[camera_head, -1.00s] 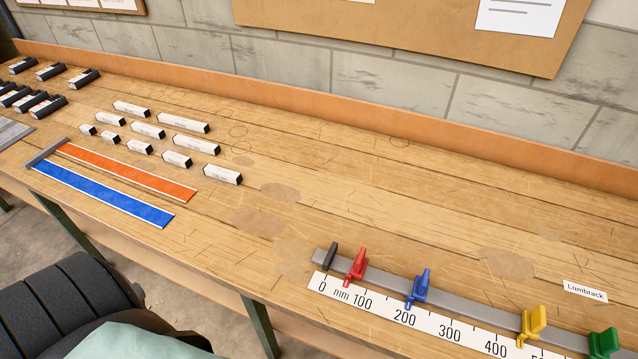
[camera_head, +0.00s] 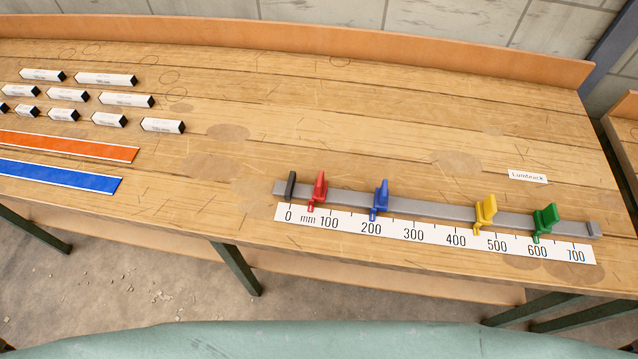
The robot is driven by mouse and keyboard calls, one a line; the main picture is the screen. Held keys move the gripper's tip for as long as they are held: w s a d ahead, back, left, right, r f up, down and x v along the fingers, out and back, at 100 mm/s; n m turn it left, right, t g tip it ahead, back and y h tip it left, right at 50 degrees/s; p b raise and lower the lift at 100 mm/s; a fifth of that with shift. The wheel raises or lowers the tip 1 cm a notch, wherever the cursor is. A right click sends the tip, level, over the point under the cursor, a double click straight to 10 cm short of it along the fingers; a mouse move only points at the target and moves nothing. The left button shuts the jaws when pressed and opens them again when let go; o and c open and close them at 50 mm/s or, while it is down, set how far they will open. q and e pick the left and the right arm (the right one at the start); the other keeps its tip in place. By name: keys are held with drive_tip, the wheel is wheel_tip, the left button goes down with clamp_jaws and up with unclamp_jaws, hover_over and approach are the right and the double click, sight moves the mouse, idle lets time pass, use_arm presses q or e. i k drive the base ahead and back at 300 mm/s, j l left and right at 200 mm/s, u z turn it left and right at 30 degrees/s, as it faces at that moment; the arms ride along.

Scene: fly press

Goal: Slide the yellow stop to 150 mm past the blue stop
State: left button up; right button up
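The yellow stop (camera_head: 485,212) sits on a grey rail (camera_head: 430,207) along the front of the bench. Its pointer is between the 400 and 500 labels, near 450 on the white millimetre scale (camera_head: 350,224). The blue stop (camera_head: 381,198) is to its left on the same rail, its pointer close to 200. A red stop (camera_head: 319,187) is further left, near 50. A green stop (camera_head: 546,220) is right of the yellow one, near 600. Neither of my grippers is in view.
A dark end piece (camera_head: 291,185) is at the rail's zero end. A "Lumbrack" label (camera_head: 527,176) lies behind the rail. Several white blocks (camera_head: 105,79), an orange strip (camera_head: 65,146) and a blue strip (camera_head: 60,176) lie at left. The bench behind the rail is mostly clear.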

sight(485, 210)
drive_tip(key=z, duration=1.75)
